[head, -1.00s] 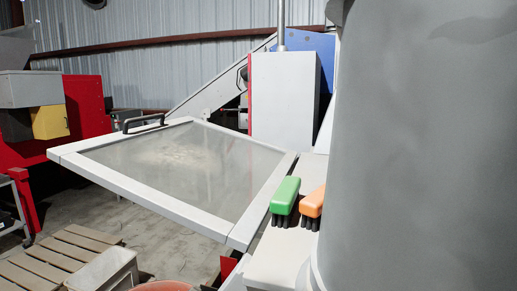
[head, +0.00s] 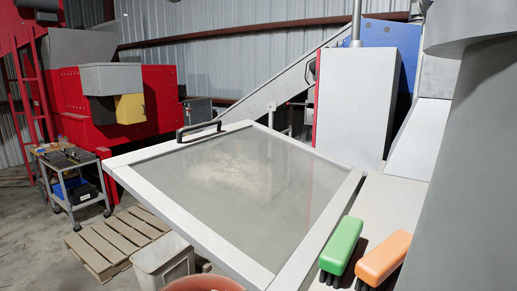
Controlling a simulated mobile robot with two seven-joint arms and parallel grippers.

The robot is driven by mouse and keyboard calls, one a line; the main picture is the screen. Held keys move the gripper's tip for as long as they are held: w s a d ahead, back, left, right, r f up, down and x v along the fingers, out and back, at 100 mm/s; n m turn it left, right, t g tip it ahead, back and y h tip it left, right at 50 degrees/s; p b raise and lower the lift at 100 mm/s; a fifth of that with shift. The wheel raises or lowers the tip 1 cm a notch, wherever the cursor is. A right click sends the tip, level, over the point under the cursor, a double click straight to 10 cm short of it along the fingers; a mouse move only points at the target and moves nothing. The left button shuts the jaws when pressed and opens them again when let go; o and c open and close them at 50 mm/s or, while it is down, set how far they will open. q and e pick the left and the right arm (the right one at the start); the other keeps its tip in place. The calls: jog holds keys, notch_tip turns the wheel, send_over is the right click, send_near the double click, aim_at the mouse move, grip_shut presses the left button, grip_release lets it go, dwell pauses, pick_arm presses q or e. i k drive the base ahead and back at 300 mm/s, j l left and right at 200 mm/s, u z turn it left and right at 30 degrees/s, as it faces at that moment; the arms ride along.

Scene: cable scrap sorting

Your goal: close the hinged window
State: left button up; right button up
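The hinged window (head: 122,175) is a clear pane in a light grey frame. It stands open, swung out and lying nearly flat above the floor. A black handle (head: 199,130) sits on its far left edge. Its right side meets the pale machine ledge (head: 389,203); the hinge itself cannot be made out. Neither of my grippers is in view.
A green brush (head: 341,245) and an orange brush (head: 383,258) lie on the ledge by the window's right corner. Below the window are a pale bin (head: 163,262), a reddish tub (head: 203,284) and a wooden pallet (head: 113,240). A grey cart (head: 72,185) stands left. A large grey body fills the right side.

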aim_at(260, 202)
jog(key=i, duration=0.4)
jog(key=i+j+z, duration=0.25)
jog(key=j, duration=0.2)
jog(key=j+z, duration=0.2)
jog(key=j, duration=0.2)
jog(key=i+j+z, duration=0.25)
jog(key=j, duration=0.25)
jog(key=j+z, duration=0.2)
jog(key=j, duration=0.3)
jog(key=j+z, duration=0.4)
jog(key=j, duration=0.25)
jog(key=j+z, duration=0.4)
jog(key=j, duration=0.3)
jog(key=k+j+z, duration=0.1)
jog(key=j+z, duration=0.3)
jog(key=j, duration=0.2)
